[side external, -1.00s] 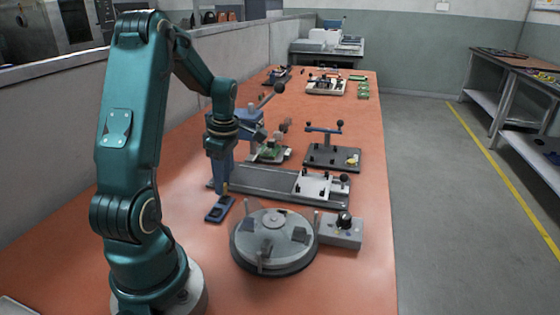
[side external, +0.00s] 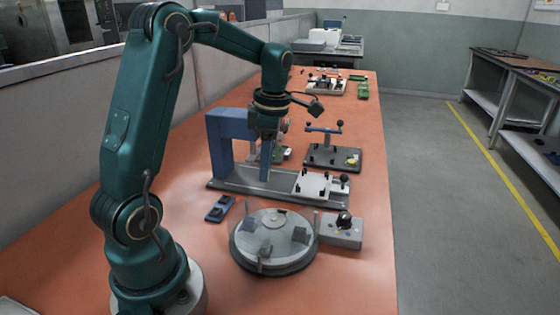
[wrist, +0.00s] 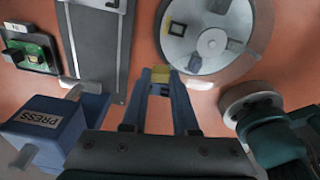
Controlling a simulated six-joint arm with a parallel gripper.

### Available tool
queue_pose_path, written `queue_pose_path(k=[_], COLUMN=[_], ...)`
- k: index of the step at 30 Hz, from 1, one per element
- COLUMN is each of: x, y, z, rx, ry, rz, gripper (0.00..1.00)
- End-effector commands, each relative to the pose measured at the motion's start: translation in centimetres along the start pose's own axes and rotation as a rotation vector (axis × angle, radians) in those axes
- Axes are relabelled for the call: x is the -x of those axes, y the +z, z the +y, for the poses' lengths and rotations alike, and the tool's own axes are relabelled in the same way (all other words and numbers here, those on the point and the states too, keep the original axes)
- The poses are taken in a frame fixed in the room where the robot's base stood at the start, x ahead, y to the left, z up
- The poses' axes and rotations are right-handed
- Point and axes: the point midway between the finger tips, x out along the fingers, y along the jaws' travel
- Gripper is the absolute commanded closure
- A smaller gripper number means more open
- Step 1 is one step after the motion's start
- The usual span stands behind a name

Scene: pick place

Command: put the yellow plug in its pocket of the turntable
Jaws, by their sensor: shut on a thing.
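The yellow plug (wrist: 160,74) is between my fingertips, and my gripper (wrist: 162,80) is shut on it. In the side external view my gripper (side external: 266,176) points down, above and behind the turntable, and the plug is too small to make out there. The turntable (side external: 246,228) is a round grey disc with several dark blocks on top. In the wrist view the turntable (wrist: 185,48) lies ahead and to the right of the plug. A yellow-marked square (wrist: 177,28) shows near its left rim; I cannot tell its depth.
A blue press (side external: 222,130) stands behind my gripper, over a grey rail (side external: 240,179) with a light plate (side external: 315,184). A small blue holder (side external: 219,208) lies left of the turntable. A control box (side external: 342,231) with a black knob touches or nearly touches its right side.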

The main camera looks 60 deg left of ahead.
Motion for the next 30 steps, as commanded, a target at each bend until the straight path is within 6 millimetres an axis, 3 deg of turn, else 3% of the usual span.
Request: queue_pose_path(k=[3, 7, 30], x=[-0.1, -0.1, -5.0], y=[2.3, 3.5, 4.3], z=[-1.4, -2.1, -2.4], rx=[-0.078, -0.129, -0.143], ry=[0.000, 0.001, 0.001], rz=[0.003, 0.006, 0.006], gripper=[1.00, 1.00, 1.00])
